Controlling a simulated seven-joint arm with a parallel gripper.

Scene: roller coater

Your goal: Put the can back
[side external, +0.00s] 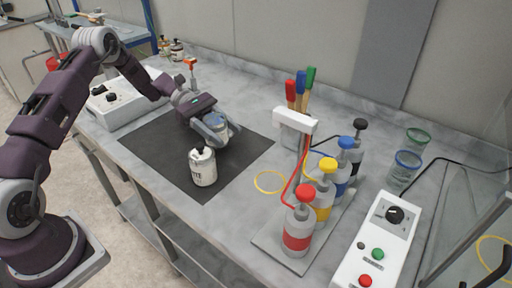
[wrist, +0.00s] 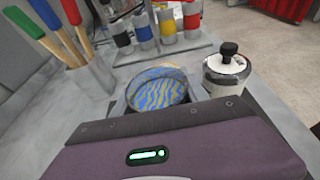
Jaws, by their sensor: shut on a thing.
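My gripper (side external: 216,128) is shut on an open can (wrist: 158,94) with blue and yellow swirls inside. In the side view only part of this can (side external: 217,122) shows between the fingers, over the dark mat (side external: 150,140). I cannot tell whether its bottom touches the mat. A white can with a black knob on top (side external: 203,168) stands upright on the mat, just in front of the gripper. It also shows in the wrist view (wrist: 227,72), to the right of the held can. A yellow ring (side external: 270,182) lies on the bench to the right of the mat.
A rack of bottles with red, yellow, blue and black caps (side external: 296,236) stands right of the ring. A white control box (side external: 380,240) and two glasses (side external: 404,167) are at the right. Another white machine (side external: 115,105) is at the left.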

